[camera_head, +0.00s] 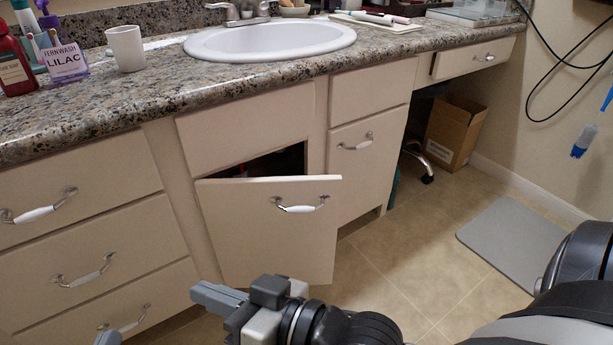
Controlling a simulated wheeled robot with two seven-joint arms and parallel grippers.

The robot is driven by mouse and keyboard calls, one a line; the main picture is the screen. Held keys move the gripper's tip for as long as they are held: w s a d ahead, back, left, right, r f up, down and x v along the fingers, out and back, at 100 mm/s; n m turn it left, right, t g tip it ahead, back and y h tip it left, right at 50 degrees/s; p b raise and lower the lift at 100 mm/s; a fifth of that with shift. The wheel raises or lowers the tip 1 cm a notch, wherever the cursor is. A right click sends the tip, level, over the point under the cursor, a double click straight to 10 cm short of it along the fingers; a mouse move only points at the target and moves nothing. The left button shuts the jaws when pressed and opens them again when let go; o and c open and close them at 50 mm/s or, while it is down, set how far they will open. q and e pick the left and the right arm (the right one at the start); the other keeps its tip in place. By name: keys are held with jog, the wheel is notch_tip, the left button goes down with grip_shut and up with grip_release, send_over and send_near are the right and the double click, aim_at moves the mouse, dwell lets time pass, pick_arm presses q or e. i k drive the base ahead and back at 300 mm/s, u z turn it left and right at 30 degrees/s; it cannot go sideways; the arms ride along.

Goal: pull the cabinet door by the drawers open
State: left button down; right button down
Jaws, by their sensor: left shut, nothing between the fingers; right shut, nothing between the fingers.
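The cream cabinet door (262,235) under the sink, beside the left drawers, stands partly open. A dark gap shows above its top edge, with something red just visible inside. Its white and metal handle (300,205) is near the upper right of the door, and no gripper is on it. My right gripper (207,296) reaches in from the right at the bottom, in front of the door's lower left part. It is shut and empty, pointing left. Only a grey tip of my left gripper (109,338) shows at the bottom left edge, shut and empty.
Several drawers (75,225) with handles are at left. The granite counter (165,85) holds a white mug (125,48), bottles and the sink (270,40). A cardboard box (455,130) and grey mat (512,243) are at right. The tiled floor (400,250) between is clear.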

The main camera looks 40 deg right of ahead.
aim_at(285, 225)
jog(key=u, duration=2.95)
jog(key=k, duration=2)
jog(key=z, duration=1.35)
